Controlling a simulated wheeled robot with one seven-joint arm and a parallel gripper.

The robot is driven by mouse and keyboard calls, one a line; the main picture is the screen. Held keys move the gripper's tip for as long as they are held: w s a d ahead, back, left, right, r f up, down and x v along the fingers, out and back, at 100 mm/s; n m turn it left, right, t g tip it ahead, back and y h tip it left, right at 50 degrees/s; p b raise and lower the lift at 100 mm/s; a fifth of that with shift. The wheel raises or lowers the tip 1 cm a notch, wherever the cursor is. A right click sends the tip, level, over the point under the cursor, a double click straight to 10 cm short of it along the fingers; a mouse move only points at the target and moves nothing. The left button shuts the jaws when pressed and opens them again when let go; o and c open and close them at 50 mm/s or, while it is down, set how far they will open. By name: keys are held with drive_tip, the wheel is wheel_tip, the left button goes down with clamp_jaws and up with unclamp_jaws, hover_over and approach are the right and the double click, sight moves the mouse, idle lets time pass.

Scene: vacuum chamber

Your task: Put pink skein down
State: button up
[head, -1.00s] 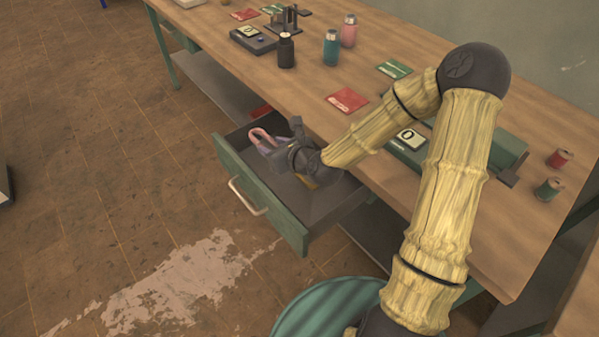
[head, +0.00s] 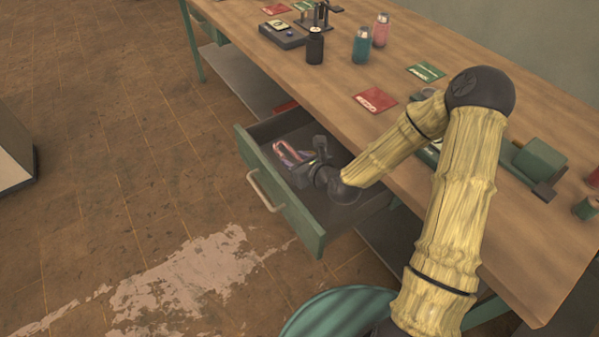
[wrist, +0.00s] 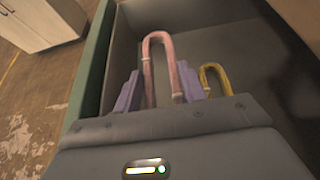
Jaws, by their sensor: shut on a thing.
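The pink skein (wrist: 160,42) is a bent loop with pale bands, standing up between the purple finger pads of my gripper (wrist: 159,95) in the wrist view. My gripper is shut on it. In the head view the pink skein (head: 284,150) and my gripper (head: 297,165) are inside the open drawer (head: 283,205). The drawer's dark floor (wrist: 236,40) shows beyond the skein in the wrist view. I cannot tell whether the skein touches the floor, since its lower part is hidden by my gripper. A yellow loop (wrist: 218,74) lies in the drawer to its right.
The drawer's green front (wrist: 92,70) is close on the left in the wrist view. The wooden bench top (head: 330,95) above holds a black bottle (head: 315,46), a teal bottle (head: 361,46), a pink bottle (head: 380,30) and red and green cards. Bare drawer floor lies beyond the skein.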

drive_tip(key=shift+f, duration=0.25)
wheel_tip(320, 180, down, 4)
drive_tip(key=shift+w+r+b, duration=0.1)
drive_tip(key=shift+b, duration=0.4)
drive_tip(key=shift+r, duration=0.1)
drive_tip(key=shift+s+a+f, duration=0.1)
drive_tip(key=shift+s+f, duration=0.1)
drive_tip(key=shift+f, duration=0.25)
drive_tip(key=shift+f, duration=0.1)
